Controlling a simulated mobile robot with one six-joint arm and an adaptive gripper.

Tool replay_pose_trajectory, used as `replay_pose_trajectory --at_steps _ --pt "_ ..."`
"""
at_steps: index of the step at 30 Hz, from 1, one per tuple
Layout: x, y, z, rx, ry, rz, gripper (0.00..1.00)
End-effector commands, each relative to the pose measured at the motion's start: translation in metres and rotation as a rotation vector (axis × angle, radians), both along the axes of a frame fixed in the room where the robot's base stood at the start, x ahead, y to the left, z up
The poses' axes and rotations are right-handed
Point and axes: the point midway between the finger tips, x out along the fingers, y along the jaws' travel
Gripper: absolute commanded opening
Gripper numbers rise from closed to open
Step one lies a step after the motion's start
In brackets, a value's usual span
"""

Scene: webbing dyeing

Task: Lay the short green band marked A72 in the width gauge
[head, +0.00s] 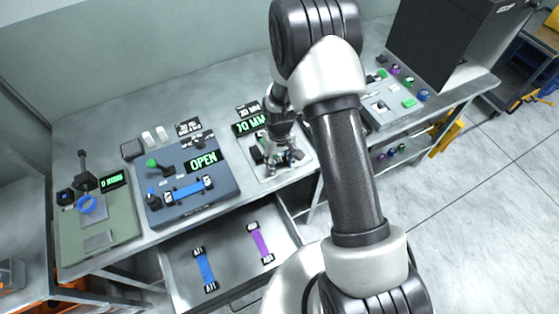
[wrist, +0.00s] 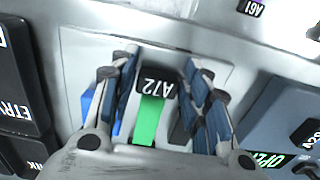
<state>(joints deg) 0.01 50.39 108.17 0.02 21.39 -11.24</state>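The green band with its black A72 tag (wrist: 157,86) lies between my gripper's fingers in the wrist view, its lettering upside down. My gripper (wrist: 160,76) is open, with a blue-padded finger on each side of the tag and narrow gaps showing. The width gauge's pale base (head: 296,164) lies under my gripper (head: 277,158) in the head view, its green MM display (head: 250,124) behind. The base plate (wrist: 85,48) also shows around the fingers in the wrist view. My gripper hides much of the gauge, and I cannot tell how the band rests in it.
A blue-grey station (head: 222,185) reading OPEN, with a blue band on it, stands to the left. A green-grey station (head: 70,238) stands farther left. An open drawer (head: 228,262) below holds a blue and a purple band. A dark box (head: 425,40) stands right.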

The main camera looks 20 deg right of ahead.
Motion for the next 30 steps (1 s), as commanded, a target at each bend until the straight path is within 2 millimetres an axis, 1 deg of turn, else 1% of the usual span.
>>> replay_pose_trajectory --at_steps 1,5,14,17,20,27,30 --pt "0.0 0.0 0.0 0.0 0.0 0.0 0.49" --pt "0.0 0.0 0.0 0.0 0.0 0.0 0.58" --pt "0.0 0.0 0.001 0.0 0.0 0.0 0.58" --pt "0.0 0.0 0.007 0.0 -0.001 0.0 0.58" --pt "0.001 0.0 0.022 0.0 -0.003 0.0 0.58" --pt "0.001 0.0 0.076 0.0 -0.005 0.0 0.58" --pt "0.001 0.0 0.095 0.0 -0.004 0.0 0.58"
